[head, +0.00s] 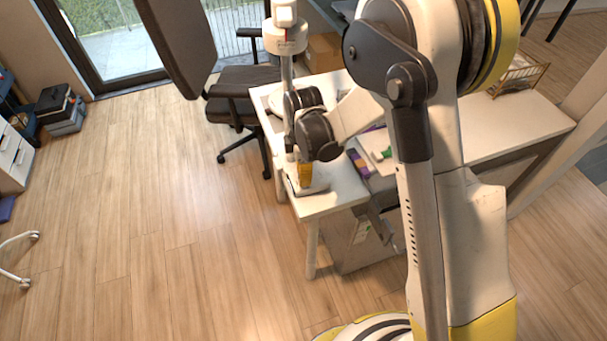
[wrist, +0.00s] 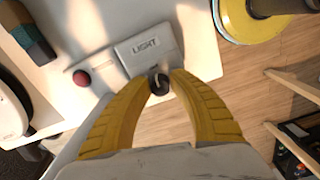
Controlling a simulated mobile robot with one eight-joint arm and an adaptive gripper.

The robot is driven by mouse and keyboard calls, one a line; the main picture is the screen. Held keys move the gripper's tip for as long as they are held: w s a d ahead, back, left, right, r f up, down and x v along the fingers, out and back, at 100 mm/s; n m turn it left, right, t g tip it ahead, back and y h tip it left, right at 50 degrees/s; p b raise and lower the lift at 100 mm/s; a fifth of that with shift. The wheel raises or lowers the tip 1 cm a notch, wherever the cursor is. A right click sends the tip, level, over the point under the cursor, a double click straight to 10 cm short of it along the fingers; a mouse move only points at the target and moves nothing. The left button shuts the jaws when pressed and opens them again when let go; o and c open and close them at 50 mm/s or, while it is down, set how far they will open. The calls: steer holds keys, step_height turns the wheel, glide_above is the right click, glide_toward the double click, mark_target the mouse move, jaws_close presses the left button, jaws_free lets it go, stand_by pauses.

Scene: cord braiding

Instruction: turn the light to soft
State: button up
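A pale box marked "LIGHT" (wrist: 146,47) lies on the white desk in the wrist view. A dark round knob (wrist: 158,84) sits at its lower edge, with a small pale mark near its top. My gripper (wrist: 162,80) has its two yellow fingertips on either side of the knob, close against it, and looks shut on it. The fingers hide part of the knob's sides. I see no readable setting labels. In the head view my gripper (head: 305,174) points down at the near left end of the desk.
A red ball-like knob (wrist: 82,77) is left of the light box. The white desk (head: 338,199) ends close by, with wooden floor beyond. A dark office chair (head: 240,95) stands behind it. The floor at left (head: 150,220) is clear.

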jaws_close()
steer(key=shift+m, duration=0.4)
steer(key=m+b, duration=0.1)
steer(key=m, duration=0.1)
steer(key=shift+m, duration=0.4)
steer(key=m, duration=0.3)
steer(key=shift+m, duration=0.3)
steer(key=m+b, duration=0.1)
steer(key=m, duration=0.3)
steer(key=shift+s, duration=0.1)
steer(key=shift+a+m, duration=0.1)
steer(key=shift+m, duration=2.1)
steer(key=shift+b, duration=0.3)
